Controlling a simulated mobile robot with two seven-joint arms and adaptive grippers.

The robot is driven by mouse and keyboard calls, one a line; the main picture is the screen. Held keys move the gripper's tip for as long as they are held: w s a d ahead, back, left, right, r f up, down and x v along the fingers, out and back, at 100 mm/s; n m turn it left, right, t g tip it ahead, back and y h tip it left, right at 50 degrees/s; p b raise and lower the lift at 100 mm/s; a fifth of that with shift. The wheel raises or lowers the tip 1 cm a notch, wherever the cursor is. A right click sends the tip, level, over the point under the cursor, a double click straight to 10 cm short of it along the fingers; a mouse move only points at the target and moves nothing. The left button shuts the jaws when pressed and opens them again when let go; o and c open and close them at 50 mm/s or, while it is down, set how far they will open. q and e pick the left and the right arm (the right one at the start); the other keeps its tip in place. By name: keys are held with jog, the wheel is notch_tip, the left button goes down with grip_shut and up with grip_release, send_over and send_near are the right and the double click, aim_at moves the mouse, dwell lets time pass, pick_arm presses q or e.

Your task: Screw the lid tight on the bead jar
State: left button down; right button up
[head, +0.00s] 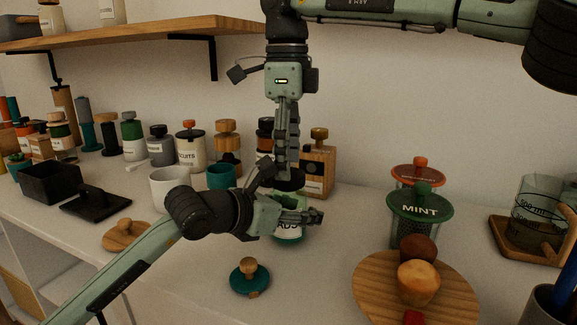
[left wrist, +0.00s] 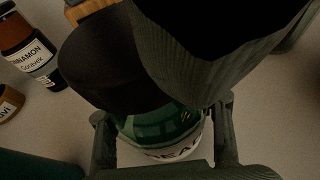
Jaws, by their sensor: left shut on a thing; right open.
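The bead jar (head: 289,236) stands upright on the counter, greenish with a white label ending in "ADS". My left gripper (head: 304,214) is shut around its body from the left and hides much of it. In the left wrist view the jar's green glass (left wrist: 165,130) shows between my left fingers. A dark round lid (head: 291,181) is at the jar's top; whether it sits fully level on the neck cannot be told. My right gripper (head: 287,168) points straight down from above, its fingers open at the lid. It partly covers the lid in the left wrist view.
A teal lid with a wooden knob (head: 249,275) lies in front, and a wooden lid (head: 124,235) lies left. White (head: 170,186) and teal cups stand behind my left arm. The mint jar (head: 418,206) and a round wooden board (head: 372,292) with rolls are right. Several jars line the wall.

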notch_tip(320, 180, up, 3)
jog(key=shift+s+f, duration=0.1)
jog(key=shift+f, duration=0.15)
jog(key=shift+c, duration=0.4)
jog(key=shift+n, duration=0.7)
jog(key=n, duration=0.3)
jog(key=r+n, duration=0.1)
jog(key=n, duration=0.2)
jog(key=shift+a, duration=0.15)
jog(key=n, duration=0.4)
jog(key=shift+r, duration=0.35)
jog(key=n, duration=0.4)
jog(key=shift+r, duration=0.3)
